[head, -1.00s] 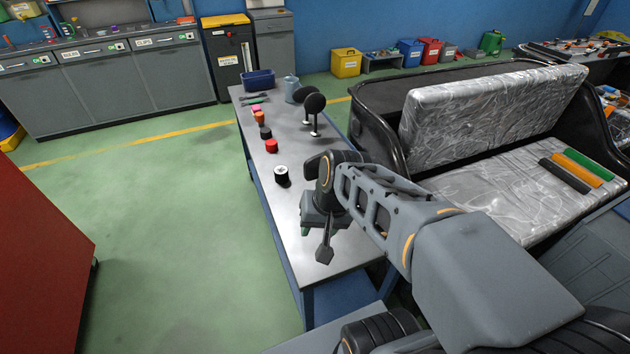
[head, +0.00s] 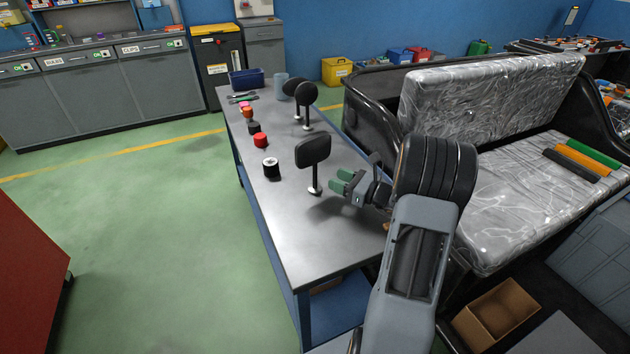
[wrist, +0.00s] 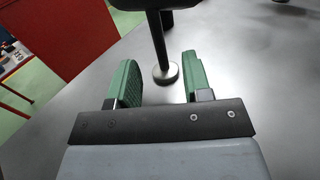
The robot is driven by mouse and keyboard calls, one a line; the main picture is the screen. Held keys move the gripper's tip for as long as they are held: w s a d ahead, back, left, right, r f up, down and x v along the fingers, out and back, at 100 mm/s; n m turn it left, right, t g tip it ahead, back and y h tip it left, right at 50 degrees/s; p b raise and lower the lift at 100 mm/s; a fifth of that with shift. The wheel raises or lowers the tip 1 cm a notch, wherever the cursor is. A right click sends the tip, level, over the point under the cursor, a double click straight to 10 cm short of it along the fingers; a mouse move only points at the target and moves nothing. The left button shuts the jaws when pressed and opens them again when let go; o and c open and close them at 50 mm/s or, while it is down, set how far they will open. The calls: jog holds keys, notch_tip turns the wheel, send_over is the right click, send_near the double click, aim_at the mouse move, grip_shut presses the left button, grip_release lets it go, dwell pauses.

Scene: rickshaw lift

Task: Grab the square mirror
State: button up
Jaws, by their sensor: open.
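The square mirror (head: 313,151) stands upright on the metal table, a black rounded-square head on a thin stem with a round base (head: 314,190). My gripper (head: 345,181) is just to the right of the stem, with its green fingers apart and empty. In the wrist view, the mirror's stem (wrist: 157,42) and round base (wrist: 165,73) show ahead of the gap between the open fingers (wrist: 158,75). Most of the mirror head is cut off at the top of that view.
Two round mirrors (head: 306,94) stand further back on the table (head: 290,225). A blue bin (head: 246,78) and a pale cup (head: 281,80) are at the far end. A padded seat (head: 520,190) is to the right.

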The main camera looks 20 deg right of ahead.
aim_at(315, 167)
jog(key=shift+x, duration=5.15)
jog(key=shift+s+a, duration=0.1)
jog(key=shift+s, duration=0.05)
grip_shut()
